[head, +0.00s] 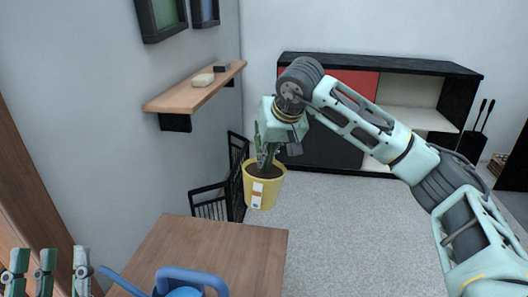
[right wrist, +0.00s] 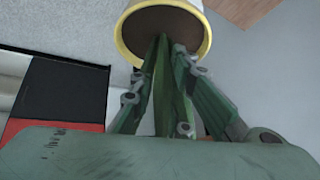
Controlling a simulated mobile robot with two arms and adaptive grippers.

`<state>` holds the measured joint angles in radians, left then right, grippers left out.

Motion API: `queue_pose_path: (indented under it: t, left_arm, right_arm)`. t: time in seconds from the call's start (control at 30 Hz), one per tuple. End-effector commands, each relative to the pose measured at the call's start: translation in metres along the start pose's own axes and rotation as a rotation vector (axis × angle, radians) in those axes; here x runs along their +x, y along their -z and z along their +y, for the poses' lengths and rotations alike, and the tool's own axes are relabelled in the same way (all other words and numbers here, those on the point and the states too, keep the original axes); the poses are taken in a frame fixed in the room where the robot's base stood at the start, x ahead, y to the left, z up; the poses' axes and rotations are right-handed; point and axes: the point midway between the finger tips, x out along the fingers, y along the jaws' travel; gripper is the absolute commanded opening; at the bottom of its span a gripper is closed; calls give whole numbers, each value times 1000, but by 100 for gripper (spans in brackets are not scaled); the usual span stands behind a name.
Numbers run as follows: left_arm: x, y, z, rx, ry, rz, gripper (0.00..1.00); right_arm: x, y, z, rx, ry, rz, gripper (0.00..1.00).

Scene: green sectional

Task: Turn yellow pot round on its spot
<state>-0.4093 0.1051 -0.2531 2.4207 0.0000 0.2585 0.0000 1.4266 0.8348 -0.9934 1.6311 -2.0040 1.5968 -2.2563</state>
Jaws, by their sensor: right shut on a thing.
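The yellow pot (head: 258,192) has a label with orange and blue marks on its front, and a green plant (head: 265,155) stands in it. My right gripper (head: 277,140) is above it, shut on the plant. The pot hangs nearly upright, seemingly in the air near the far edge of the wooden table. In the right wrist view, the fingers (right wrist: 170,80) close around the green leaves, and the pot's yellow rim (right wrist: 125,50) and dark soil show beyond them. My left gripper (head: 47,270) is at the lower left, its fingers apart and empty.
The wooden table (head: 215,245) holds a blue watering can (head: 200,276) at its near edge; its far part is bare. A wooden wall shelf (head: 190,92) with two small items is at the left. A black rack (head: 236,165) and a low cabinet (head: 410,92) stand behind.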

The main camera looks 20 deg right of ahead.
Motion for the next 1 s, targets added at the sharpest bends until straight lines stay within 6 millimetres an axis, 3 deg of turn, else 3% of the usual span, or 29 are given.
queue_pose_path:
  t: [1.0]
  left_arm:
    - [-12,-68,-9,15,17,-361,40]
  right_arm:
    - [-6,-2,-2,239,-141,46,0]
